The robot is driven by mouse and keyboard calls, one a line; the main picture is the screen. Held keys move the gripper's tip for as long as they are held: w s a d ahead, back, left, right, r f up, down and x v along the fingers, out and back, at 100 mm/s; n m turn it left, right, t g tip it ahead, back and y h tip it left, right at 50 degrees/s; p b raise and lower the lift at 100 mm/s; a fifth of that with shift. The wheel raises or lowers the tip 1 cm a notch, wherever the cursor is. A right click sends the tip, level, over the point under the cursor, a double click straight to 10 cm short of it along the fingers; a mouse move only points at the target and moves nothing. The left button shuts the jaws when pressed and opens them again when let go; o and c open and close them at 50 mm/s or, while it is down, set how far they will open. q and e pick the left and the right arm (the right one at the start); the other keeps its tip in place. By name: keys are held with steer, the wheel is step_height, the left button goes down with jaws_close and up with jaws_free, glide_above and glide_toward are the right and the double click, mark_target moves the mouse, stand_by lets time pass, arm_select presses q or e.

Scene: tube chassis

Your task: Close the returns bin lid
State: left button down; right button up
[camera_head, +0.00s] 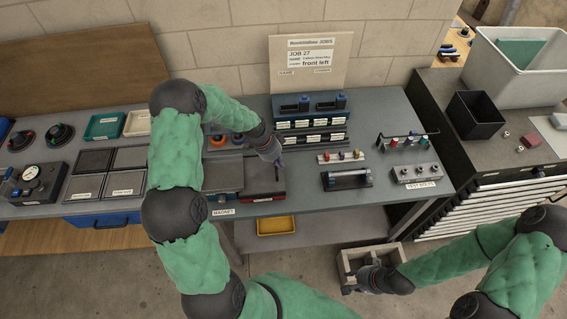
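I cannot tell for sure which container is the returns bin; no label with that name is legible. A dark flat-topped box with a red front (263,198) sits on the grey bench, next to a flat grey plate (223,175). My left gripper (281,166) points down just above the box's top; whether it touches cannot be told. My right gripper (364,281) is low in front of the bench, at a pale open divided bin (347,262) near the floor, and partly covers it. Both grippers' fingers are too small and dark to read.
The bench (330,207) carries labelled racks (310,122), a clear tube in a holder (347,179) and a block with knobs (416,174). A yellow tray (276,225) lies below. A drawer cabinet (490,207) with a black bin (474,115) stands right.

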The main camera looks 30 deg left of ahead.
arm_select(q)
steer(key=shift+w+d, duration=0.15)
steer(key=shift+d, duration=0.1)
step_height(320, 180, up, 10)
steer(key=b, duration=0.1)
steer(key=s+d+f+n, duration=0.2)
steer(key=s+d+f, duration=0.1)
steer(key=f, duration=0.2)
steer(key=s+d+f+n, duration=0.2)
steer(key=s+d+f, duration=0.1)
steer(key=f, duration=0.3)
steer(key=s+d+f+n+g, duration=0.1)
steer(key=s+d+f+n, duration=0.2)
steer(key=d+f, duration=0.1)
steer(key=shift+s+d+f, duration=0.1)
steer(key=shift+d+f, duration=0.2)
steer(key=shift+f, duration=0.35)
steer(key=s+d+f+n+g, duration=0.1)
steer(key=s+d+f+n, duration=0.35)
steer(key=s, duration=0.35)
steer(key=s+d+f+n, duration=0.3)
steer(key=s+d, duration=0.2)
steer(key=s, duration=0.3)
step_height(320, 180, down, 14)
steer(key=w+d+b, duration=0.1)
steer(key=w+b, duration=0.1)
steer(key=b, duration=1.4)
steer(key=shift+w+m+h+b, duration=0.2)
steer(key=shift+m+h+b, duration=0.1)
steer(key=shift+m, duration=0.15)
